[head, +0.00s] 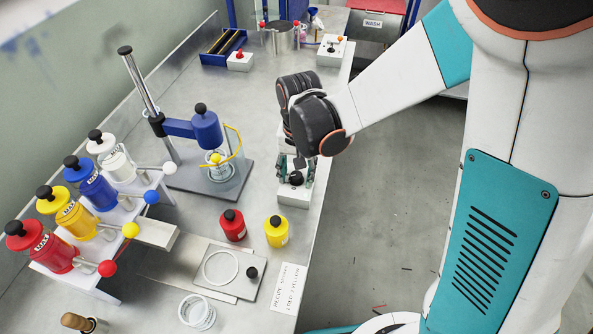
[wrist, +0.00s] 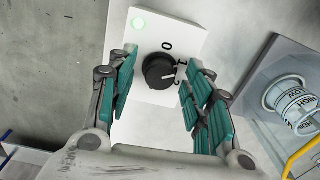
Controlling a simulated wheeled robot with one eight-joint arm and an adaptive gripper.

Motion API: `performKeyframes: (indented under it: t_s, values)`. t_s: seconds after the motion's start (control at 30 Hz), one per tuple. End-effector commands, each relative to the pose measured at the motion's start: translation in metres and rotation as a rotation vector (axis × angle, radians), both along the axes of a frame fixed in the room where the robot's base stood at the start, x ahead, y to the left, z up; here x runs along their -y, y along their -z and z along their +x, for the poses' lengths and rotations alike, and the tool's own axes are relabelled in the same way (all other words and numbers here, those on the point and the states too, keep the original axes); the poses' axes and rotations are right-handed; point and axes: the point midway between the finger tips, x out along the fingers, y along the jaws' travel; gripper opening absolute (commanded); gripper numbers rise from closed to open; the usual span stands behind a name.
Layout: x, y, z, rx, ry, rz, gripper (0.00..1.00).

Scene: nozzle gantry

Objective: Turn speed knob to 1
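The speed knob (wrist: 158,70) is a round black dial on a white control box (wrist: 155,118). In the wrist view a "0" is printed above it and more marks lie to its right, partly behind a finger. A pale pointer line on the knob seems to point right, towards those marks. My gripper (wrist: 161,78) is open, with one teal-padded finger on each side of the knob and visible gaps; I see no contact. In the head view my gripper (head: 297,166) reaches down over the box (head: 294,197), and the knob (head: 296,178) shows between the fingers.
A mixer stand (head: 205,130) with a glass and yellow guard is left of my gripper. Red (head: 232,226) and yellow (head: 277,232) bottles stand in front. The bench edge is close on the right.

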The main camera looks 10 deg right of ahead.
Motion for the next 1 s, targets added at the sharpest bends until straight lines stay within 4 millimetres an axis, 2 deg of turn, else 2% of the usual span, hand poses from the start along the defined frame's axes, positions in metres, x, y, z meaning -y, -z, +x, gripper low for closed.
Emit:
performKeyframes:
  t_s: [0.17, 0.27, 0.5, 0.7, 1.0]
  values:
    - [0.0, -0.002, 0.0, 0.0, 0.0, 0.0, 0.46]
    - [0.0, -0.009, 0.0, 0.0, 0.0, 0.0, 0.46]
    - [0.001, -0.045, 0.0, 0.0, 0.0, 0.0, 0.46]
    - [0.001, -0.068, 0.0, 0.0, 0.0, 0.0, 0.46]
    - [0.001, -0.075, -0.001, 0.0, -0.001, 0.0, 0.46]
